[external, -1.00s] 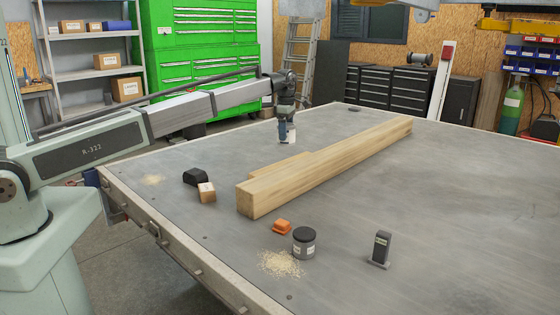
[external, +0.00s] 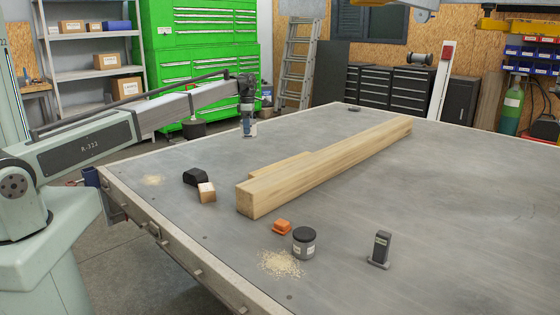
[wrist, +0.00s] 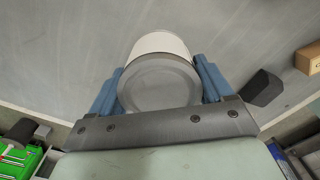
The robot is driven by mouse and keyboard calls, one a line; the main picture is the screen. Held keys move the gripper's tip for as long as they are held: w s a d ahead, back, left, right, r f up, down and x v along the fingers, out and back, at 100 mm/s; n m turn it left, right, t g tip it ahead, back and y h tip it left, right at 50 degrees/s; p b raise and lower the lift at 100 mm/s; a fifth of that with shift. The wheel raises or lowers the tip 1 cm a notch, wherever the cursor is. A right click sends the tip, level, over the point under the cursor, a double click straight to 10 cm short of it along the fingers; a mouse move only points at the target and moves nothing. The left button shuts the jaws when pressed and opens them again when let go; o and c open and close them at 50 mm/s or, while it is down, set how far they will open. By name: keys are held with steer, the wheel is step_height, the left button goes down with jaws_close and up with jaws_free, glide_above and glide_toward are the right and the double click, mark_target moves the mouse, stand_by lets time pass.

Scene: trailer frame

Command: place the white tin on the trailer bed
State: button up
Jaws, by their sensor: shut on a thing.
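The white tin (wrist: 160,42) is between the blue fingers of my gripper (wrist: 160,88) in the wrist view, with its grey lid facing the camera. The fingers are shut on its sides. In the external view my gripper (external: 249,130) is small and hangs over the far left part of the grey trailer bed (external: 440,210), left of the long wooden beam. The tin is mostly hidden by the fingers there. I cannot tell whether its base touches the bed.
A wooden beam (external: 330,165) lies across the bed. A black block (external: 195,177) and a small wooden block (external: 207,193) lie at the left. An orange piece (external: 282,227), a dark-lidded jar (external: 304,244) and an upright dark bracket (external: 380,249) stand nearer. The right side is clear.

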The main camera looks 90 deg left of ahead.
steer(key=shift+f, duration=5.85)
steer(key=shift+f, duration=0.1)
steer(key=o, duration=1.2)
step_height(320, 180, up, 12)
steer(key=shift+r, duration=0.1)
